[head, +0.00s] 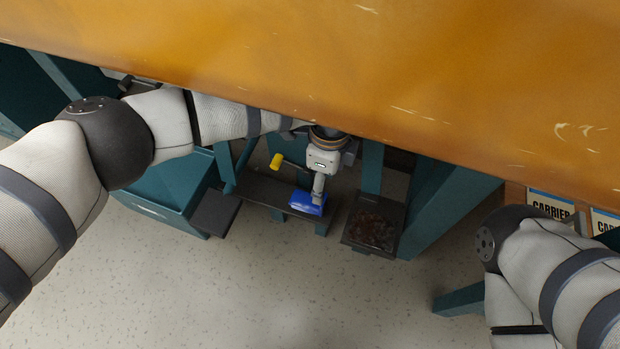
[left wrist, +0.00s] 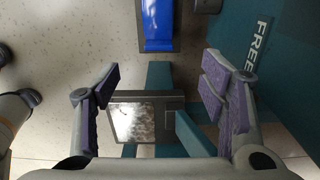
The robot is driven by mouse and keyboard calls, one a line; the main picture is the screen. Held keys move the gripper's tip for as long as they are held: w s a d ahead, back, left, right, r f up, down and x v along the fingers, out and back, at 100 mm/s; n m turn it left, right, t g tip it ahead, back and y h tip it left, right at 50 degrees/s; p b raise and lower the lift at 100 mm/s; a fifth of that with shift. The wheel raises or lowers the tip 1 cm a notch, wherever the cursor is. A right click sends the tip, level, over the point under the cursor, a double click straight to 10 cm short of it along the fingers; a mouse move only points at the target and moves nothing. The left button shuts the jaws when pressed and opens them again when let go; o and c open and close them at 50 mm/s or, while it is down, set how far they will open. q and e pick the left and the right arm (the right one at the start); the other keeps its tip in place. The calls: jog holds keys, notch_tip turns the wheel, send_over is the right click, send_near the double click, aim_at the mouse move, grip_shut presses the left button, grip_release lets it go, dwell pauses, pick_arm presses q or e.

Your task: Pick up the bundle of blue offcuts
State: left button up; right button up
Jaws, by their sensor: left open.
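The bundle of blue offcuts (head: 304,204) shows as a bright blue shape on a dark low shelf (head: 262,191) under the workbench. In the left wrist view the blue bundle (left wrist: 157,22) is at the top middle, cut off by the frame edge, beyond my fingertips. My left gripper (head: 318,188) reaches down under the bench edge and overlaps the bundle in the head view. In the left wrist view my left gripper (left wrist: 161,84) has its purple-padded fingers wide apart with nothing between them. My right gripper is out of view; only the right arm shows.
The orange bench top (head: 400,60) overhangs the shelf. A yellow item (head: 276,160) is near the bundle. A teal bin (head: 165,190) is to the left, a stained tray (head: 372,229) to the right, and teal legs (head: 440,205) stand nearby. The speckled floor in front is clear.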

aim_at(308, 199)
pick_arm(q)
jog(key=shift+f, duration=0.45)
notch_tip(308, 199, down, 10)
jog(key=b, duration=0.7)
jog(key=shift+s+f, duration=0.15)
jog(key=shift+f+b, duration=0.35)
jog(key=shift+r, duration=0.1)
jog(key=shift+c, duration=0.2)
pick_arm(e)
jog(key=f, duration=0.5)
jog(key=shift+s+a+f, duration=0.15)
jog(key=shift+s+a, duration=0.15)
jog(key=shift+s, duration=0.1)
pick_arm(q)
jog(key=c, duration=1.2)
